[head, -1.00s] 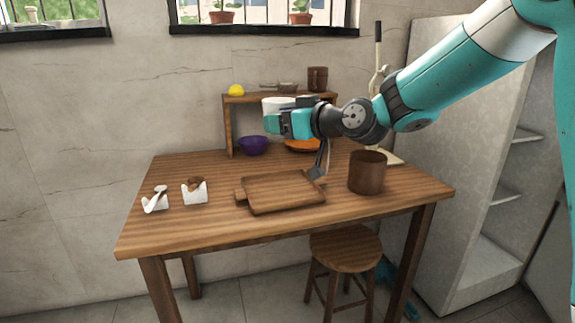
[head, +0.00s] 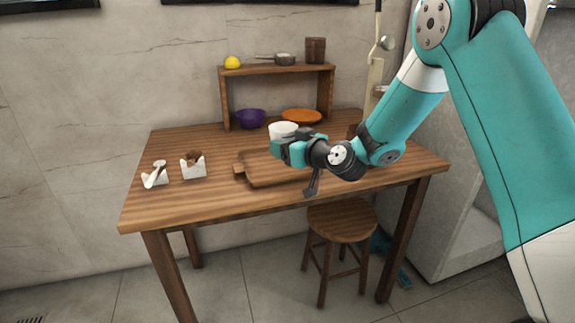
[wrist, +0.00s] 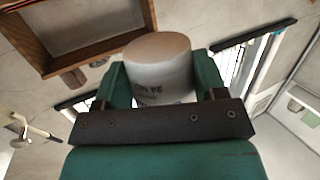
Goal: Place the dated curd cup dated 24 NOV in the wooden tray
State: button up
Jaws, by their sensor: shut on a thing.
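A white cup (head: 283,130) is held in my gripper (head: 287,147), seen in the head view above the table near the back of the wooden tray. In the wrist view the cup (wrist: 160,70) sits between the two teal fingers, which press on its sides. Dark print shows on its wall, upside down in that picture and partly hidden by the gripper; it seems to read 24 NOV. The wooden tray (head: 246,179) lies on the table below the gripper, its right part hidden by my arm. The cup is apart from the tray; its exact height is unclear.
A wooden shelf (head: 275,70) stands at the back, with a yellow lemon-like item (head: 232,62) on top. A purple bowl (head: 250,118) and an orange plate (head: 301,116) are beneath it. Two small white holders (head: 193,168) stand left of the tray. A brown pot is mostly hidden behind my arm.

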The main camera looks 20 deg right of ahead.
jog(key=shift+f+b, duration=0.55)
jog(key=shift+f, duration=1.7)
jog(key=shift+f+b, duration=0.4)
jog(key=shift+b, duration=0.1)
jog(key=shift+f, duration=0.15)
jog(key=o, duration=1)
